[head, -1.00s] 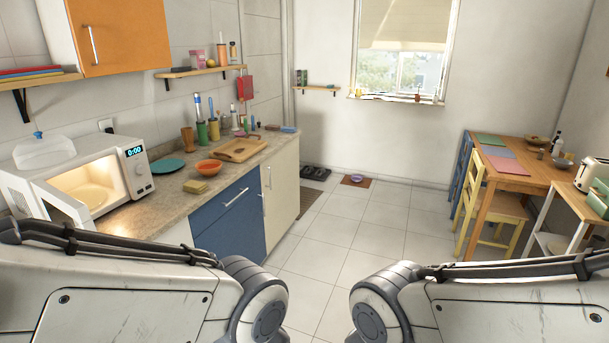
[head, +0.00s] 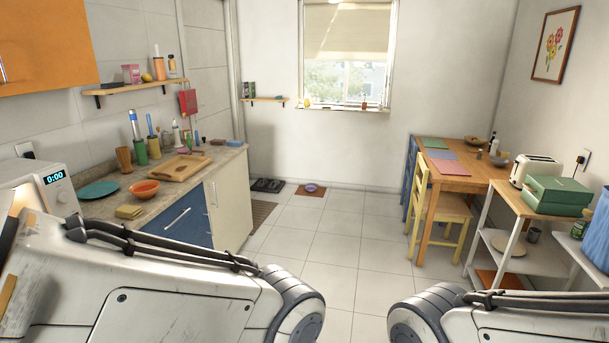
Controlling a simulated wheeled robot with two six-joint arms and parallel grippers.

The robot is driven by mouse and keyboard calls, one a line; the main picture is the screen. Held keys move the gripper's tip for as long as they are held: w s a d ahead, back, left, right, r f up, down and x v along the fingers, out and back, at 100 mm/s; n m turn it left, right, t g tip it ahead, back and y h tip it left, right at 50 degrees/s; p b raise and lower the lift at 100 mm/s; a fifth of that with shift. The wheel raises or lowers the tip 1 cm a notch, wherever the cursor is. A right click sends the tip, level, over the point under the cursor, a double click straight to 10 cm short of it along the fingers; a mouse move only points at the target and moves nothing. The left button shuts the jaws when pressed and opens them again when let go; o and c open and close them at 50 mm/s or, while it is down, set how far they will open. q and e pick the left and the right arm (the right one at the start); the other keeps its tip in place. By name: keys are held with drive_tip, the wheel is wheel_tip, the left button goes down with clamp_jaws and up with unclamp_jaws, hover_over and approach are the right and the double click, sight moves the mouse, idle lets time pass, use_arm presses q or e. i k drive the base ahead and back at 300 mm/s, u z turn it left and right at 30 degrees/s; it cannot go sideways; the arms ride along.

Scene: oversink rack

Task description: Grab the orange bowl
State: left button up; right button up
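The orange bowl (head: 144,188) stands upright on the stone counter (head: 112,204) at the left. The bowl looks empty. Thick white links of both my arms fill the lower part of the view. Neither of my grippers is in view.
The microwave (head: 48,186) stands on the counter at the far left. A wooden table (head: 455,182) with a yellow chair (head: 440,212) and a shelf cart with a toaster (head: 536,168) stand at the right. The tiled floor (head: 320,235) in the middle is clear.

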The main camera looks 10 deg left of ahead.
sight(145, 189)
drive_tip(key=u, duration=0.05)
drive_tip(key=i, duration=1.95)
drive_tip(key=u, duration=0.7)
drive_tip(key=i, duration=1.2)
drive_tip(key=u, duration=1.45)
drive_tip(key=i, duration=0.9)
drive_tip(key=u, duration=0.6)
